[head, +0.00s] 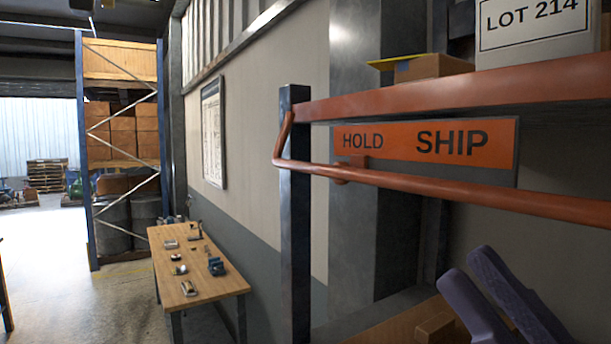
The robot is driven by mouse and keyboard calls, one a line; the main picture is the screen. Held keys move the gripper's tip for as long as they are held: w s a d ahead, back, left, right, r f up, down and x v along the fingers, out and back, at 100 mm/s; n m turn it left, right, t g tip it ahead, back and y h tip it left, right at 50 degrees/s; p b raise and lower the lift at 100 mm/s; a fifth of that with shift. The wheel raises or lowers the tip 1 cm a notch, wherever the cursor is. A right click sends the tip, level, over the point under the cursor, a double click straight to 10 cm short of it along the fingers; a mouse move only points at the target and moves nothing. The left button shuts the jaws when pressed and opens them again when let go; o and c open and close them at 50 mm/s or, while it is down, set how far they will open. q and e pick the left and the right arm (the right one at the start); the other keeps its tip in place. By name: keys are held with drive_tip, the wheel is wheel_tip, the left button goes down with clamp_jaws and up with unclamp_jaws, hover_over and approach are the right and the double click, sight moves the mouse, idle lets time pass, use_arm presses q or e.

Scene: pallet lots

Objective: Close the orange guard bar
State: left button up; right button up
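The orange guard bar (450,184) is a round tube running across the rack front, below the shelf beam and over the lower part of the sign. Its left end bends up beside the dark post (295,220). A small orange bracket (350,169) sits on the bar under the word HOLD. The bar's right end is outside the view. My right gripper (468,264) is at the lower right, below the bar and apart from it. Its two purple fingers are spread with a gap and nothing between them. My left gripper is not in view.
An orange shelf beam (430,93) carries a LOT 214 box (533,50) and a smaller carton (430,67). An orange HOLD/SHIP sign (400,141) hangs below. A workbench (205,283) with tools stands left; open floor lies beyond.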

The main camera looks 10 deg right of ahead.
sight(397, 180)
drive_tip(key=p+x, duration=0.4)
drive_tip(key=x, duration=0.4)
drive_tip(key=shift+w+a+r, duration=0.1)
drive_tip(key=shift+r, duration=0.2)
drive_tip(key=shift+w+a+r, duration=0.2)
drive_tip(key=shift+w+r, duration=0.05)
drive_tip(key=shift+w, duration=0.1)
clamp_jaws()
idle(0.7)
